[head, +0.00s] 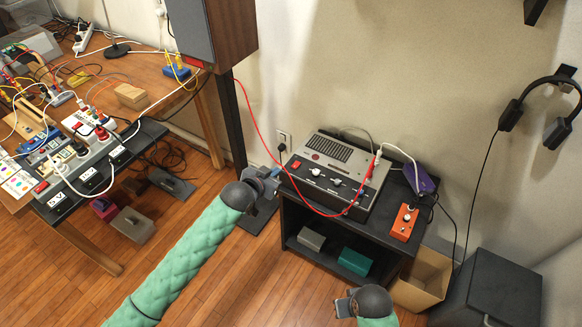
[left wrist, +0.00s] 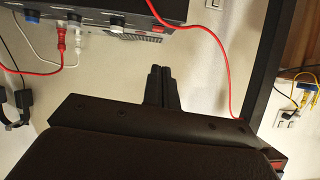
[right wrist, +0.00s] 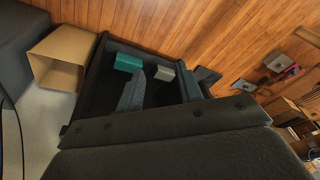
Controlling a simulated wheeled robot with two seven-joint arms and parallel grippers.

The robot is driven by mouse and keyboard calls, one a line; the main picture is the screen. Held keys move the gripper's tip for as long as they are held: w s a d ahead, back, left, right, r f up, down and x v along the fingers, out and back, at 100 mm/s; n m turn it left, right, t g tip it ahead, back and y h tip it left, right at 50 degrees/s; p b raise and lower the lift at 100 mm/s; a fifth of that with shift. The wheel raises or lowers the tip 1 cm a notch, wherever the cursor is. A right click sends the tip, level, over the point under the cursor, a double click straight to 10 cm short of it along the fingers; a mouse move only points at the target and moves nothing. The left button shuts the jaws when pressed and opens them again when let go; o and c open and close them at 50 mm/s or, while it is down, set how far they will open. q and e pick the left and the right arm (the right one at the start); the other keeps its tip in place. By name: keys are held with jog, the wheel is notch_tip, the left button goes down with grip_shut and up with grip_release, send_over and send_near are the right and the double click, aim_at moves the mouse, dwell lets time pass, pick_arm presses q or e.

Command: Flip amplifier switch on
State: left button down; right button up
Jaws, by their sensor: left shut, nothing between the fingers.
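The amplifier (head: 331,158) is a grey box with a dark front panel, knobs and a red switch (head: 297,165) at the panel's left end. It stands on a black shelf unit. In the left wrist view the amplifier appears upside down at the top, with the red switch (left wrist: 157,29) above my fingertips. My left gripper (head: 272,176) is shut and empty, just left of the amplifier's front and apart from the switch. Whether the switch is on or off is too small to tell. My right gripper (right wrist: 161,85) is open and empty, low in front of the shelf unit.
A red cable (head: 262,140) runs across the amplifier's front to a plug at its right. An orange pedal (head: 405,221) and purple box (head: 419,180) stand right of it. A cardboard box (head: 421,279) is on the floor. A cluttered workbench (head: 150,75) is at the left.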

aim_at(291, 173)
pick_arm(q)
jog(key=shift+w+d+r+n+t+h, duration=0.1)
jog(key=shift+d+r+n+t+h, duration=0.1)
jog(key=shift+r, duration=0.2)
jog(key=shift+w+d+r+n+t+h, duration=0.1)
jog(key=shift+d+r+h, duration=0.1)
jog(key=shift+r, duration=0.2)
pick_arm(e)
jog(key=shift+s+d+r+g, duration=0.15)
jog(key=shift+s+g, duration=0.35)
jog(key=shift+s, duration=0.3)
pick_arm(q)
jog(key=shift+s, duration=0.1)
